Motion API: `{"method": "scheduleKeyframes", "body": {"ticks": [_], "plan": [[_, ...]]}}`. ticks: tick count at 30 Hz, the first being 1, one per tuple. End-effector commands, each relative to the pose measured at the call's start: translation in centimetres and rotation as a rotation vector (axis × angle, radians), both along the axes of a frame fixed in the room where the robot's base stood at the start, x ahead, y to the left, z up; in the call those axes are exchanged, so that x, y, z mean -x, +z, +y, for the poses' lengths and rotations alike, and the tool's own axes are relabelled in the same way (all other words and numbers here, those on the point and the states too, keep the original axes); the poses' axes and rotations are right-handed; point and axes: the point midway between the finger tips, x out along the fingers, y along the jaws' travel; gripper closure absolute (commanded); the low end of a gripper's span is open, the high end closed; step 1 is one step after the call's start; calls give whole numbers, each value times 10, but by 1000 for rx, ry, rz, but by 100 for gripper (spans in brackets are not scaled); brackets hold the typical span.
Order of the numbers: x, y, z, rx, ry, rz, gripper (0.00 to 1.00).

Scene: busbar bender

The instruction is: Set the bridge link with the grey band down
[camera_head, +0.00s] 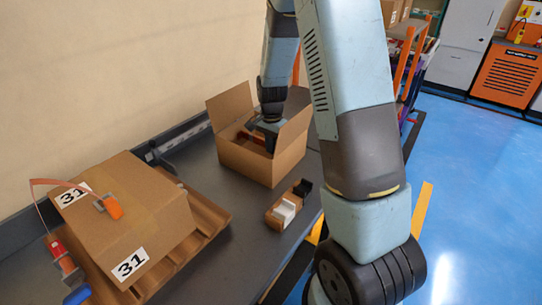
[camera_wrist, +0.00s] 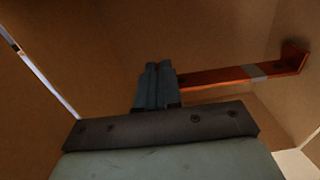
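The bridge link (camera_wrist: 215,76) is a copper-coloured bar with a grey band (camera_wrist: 254,71) and an upturned end at the right of the wrist view. My gripper (camera_wrist: 158,84) has its fingers close together on the bar's left part, whose left end is hidden behind them. In the head view my gripper (camera_head: 270,143) reaches down into an open cardboard box (camera_head: 262,166). A bit of the reddish bar (camera_head: 246,137) shows left of it there. Box walls surround the link in the wrist view. I cannot tell whether the link touches the box floor.
The open box's flaps stand up around my gripper. A small wooden holder (camera_head: 276,217) with white and black pieces sits in front of it on the grey bench (camera_head: 212,262).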

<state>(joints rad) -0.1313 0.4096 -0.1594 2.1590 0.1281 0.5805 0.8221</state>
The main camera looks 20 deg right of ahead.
Motion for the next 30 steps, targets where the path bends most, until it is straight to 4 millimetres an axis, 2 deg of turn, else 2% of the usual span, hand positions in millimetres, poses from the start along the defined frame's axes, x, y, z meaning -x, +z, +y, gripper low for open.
{"method": "scheduleKeyframes", "body": {"ticks": [5,12,23,24,30], "plan": [[0,-10,0,-1,-1,-1,100],[0,-39,0,0,0,0,100],[0,-43,0,0,0,-1,100],[0,-44,0,-1,0,-1,94],[0,-43,0,-1,1,-1,75]]}}
